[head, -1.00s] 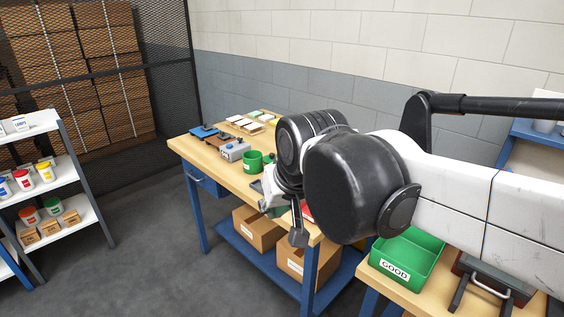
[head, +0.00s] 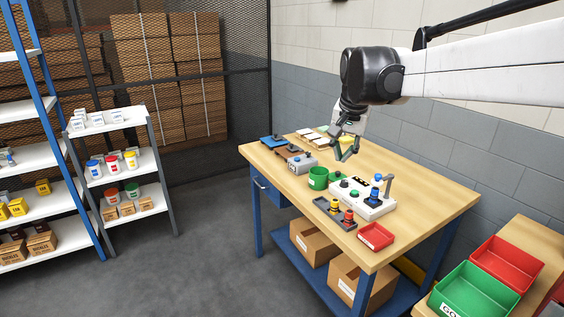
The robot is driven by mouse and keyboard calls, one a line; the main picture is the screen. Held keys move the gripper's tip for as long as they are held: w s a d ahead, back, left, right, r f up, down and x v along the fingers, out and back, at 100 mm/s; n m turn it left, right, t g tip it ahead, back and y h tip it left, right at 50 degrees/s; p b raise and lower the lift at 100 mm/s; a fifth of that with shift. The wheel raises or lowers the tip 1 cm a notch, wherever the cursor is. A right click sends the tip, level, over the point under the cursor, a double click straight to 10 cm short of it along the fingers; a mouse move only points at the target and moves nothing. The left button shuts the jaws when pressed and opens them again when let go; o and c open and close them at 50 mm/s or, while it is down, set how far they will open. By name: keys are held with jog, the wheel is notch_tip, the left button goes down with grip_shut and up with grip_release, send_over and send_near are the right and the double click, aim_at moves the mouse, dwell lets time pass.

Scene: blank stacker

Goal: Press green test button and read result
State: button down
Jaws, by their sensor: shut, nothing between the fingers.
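The white test box (head: 376,211) sits on the wooden bench (head: 430,199) in the head view. It has small dark and coloured controls, a blue part and a grey upright post at its right. My gripper (head: 347,156) hangs above the bench, behind and above the box's left end. It is shut and empty, apart from the box.
A dark tray (head: 328,211) with coloured parts and a red tray (head: 376,236) lie in front. Green (head: 470,291) and red (head: 507,262) bins stand lower right. The bench's right side is clear.

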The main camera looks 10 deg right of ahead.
jog(key=w+d+f+m+g+p, duration=0.2)
jog(key=w+d+f+m, duration=0.15)
jog(key=w+d, duration=0.75)
jog(key=m+g+p, duration=0.1)
jog(key=m, duration=0.2)
send_over(355, 192)
notch_tip(355, 192, down, 7)
jog(key=shift+w+d+f+m+g+y, duration=0.1)
jog(key=shift+w+f+m+g+y, duration=0.15)
jog(key=shift+f, duration=0.25)
notch_tip(355, 192, down, 14)
jog(key=shift+r+p, duration=0.1)
jog(key=shift+p, duration=1)
jog(key=shift+s, duration=0.1)
jog(key=shift+f, duration=0.25)
